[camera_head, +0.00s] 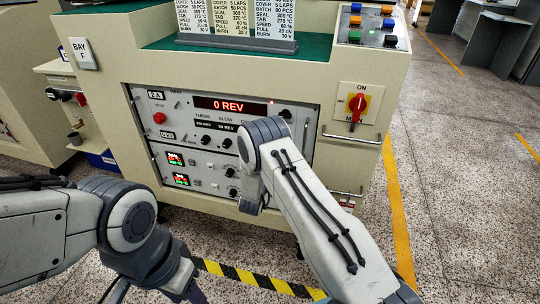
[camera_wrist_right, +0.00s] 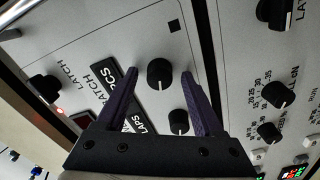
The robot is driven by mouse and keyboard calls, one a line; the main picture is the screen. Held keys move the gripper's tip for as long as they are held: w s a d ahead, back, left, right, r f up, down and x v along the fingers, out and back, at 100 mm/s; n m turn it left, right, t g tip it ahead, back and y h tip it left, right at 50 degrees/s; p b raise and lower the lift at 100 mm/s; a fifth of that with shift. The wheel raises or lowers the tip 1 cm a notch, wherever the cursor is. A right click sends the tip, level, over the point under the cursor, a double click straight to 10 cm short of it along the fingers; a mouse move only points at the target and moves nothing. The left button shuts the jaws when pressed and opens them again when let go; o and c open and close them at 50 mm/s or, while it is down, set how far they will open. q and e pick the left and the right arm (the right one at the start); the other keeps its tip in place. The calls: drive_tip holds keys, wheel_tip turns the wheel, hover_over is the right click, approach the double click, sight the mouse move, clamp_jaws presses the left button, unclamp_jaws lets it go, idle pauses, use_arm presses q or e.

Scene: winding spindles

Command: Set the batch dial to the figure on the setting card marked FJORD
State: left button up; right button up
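A black round knob (camera_wrist_right: 160,74) with a white pointer line sits on the grey panel, beside a dark label reading PCS and BATCH. My right gripper (camera_wrist_right: 159,72) is open, its two purple fingertips on either side of this knob with small gaps. In the head view my right forearm hides this gripper and part of the panel. Three setting cards (camera_head: 240,22) stand on the machine top; their upper edges are cut off, so no name such as FJORD shows. My left gripper (camera_head: 190,290) is partly cut off at the bottom; its fingers are unclear.
A second knob (camera_wrist_right: 179,122) sits close by, near the LAPS label. Other knobs (camera_wrist_right: 275,95) are on the neighbouring panel. The red display (camera_head: 230,105) reads 0 REV. A red switch (camera_head: 358,104) is at the right, and coloured buttons (camera_head: 372,23) are on top.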

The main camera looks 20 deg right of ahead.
drive_tip(key=p+v, duration=0.2)
drive_tip(key=v, duration=0.8)
drive_tip(key=shift+s, duration=0.2)
drive_tip(key=shift+a, duration=0.2)
